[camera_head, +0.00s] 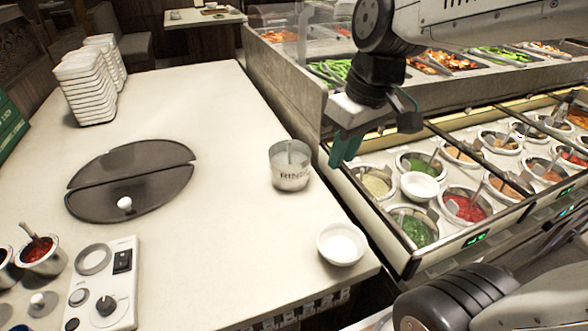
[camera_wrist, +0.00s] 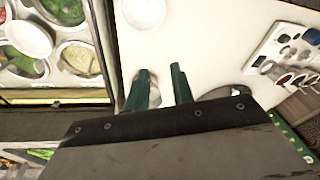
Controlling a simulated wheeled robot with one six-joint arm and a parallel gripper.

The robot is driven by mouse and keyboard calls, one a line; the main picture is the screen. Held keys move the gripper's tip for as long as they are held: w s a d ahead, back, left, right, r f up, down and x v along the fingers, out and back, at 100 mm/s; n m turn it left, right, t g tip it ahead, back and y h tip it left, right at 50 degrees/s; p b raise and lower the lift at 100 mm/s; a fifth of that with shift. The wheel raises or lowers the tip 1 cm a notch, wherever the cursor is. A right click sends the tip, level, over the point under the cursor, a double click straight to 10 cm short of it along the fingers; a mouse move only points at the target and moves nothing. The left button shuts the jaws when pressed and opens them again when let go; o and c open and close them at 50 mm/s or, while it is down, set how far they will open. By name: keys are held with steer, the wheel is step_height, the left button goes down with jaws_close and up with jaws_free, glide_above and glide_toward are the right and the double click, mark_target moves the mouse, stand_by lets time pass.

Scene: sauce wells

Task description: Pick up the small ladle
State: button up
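A metal cup (camera_head: 290,170) marked with letters starting RIN stands on the white counter, with a thin upright handle (camera_head: 290,150) in it. This may be the small ladle; its lower end is hidden in the cup. Other ladle handles stick out of the sauce wells, such as one in the red sauce (camera_head: 465,206). My gripper (camera_head: 346,150) hangs over the counter's right edge, right of the cup and apart from it. In the wrist view its two green fingers (camera_wrist: 160,85) are apart with nothing between them. The left finger partly covers a pale round shape, likely the cup.
A white bowl (camera_head: 342,244) sits at the counter's front right corner, and another white bowl (camera_head: 419,186) rests among the sauce wells. Stacked white containers (camera_head: 84,88) stand at the back left. A hob control panel (camera_head: 104,285) is at front left.

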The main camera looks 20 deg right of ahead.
steer(key=w+d+f+n+t+y, duration=0.1)
steer(key=w+f+n, duration=0.25)
steer(key=w, duration=0.75)
steer(key=w+f+n+y, duration=0.1)
steer(key=w+f+n, duration=0.3)
steer(key=w, duration=0.7)
steer(key=shift+m, duration=0.45)
steer(key=x, duration=0.9)
steer(key=shift+w+d, duration=0.25)
steer(key=shift+d, duration=0.05)
steer(key=shift+f, duration=0.15)
jaws_close()
